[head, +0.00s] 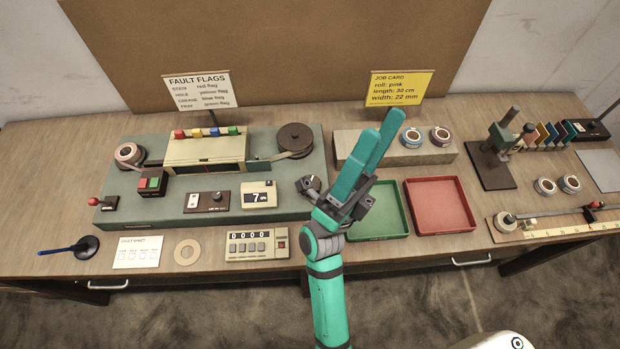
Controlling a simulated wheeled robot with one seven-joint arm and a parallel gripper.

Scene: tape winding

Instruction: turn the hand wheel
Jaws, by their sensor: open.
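My gripper (380,125) appears in the middle of the head view, to the right of the wheel. Its two teal fingers point up and to the right, are open and hold nothing. The gripper looks apart from the wheel; its exact height is hard to tell. My gripper and arm hide part of the table and the green tray's left side.
A green tray (405,224) and a red tray (472,222) lie right of my arm. A grey block (447,155) with tape rolls stands behind them. A counter box (257,257) lies in front of the machine. A dark stand (497,174) is further right.

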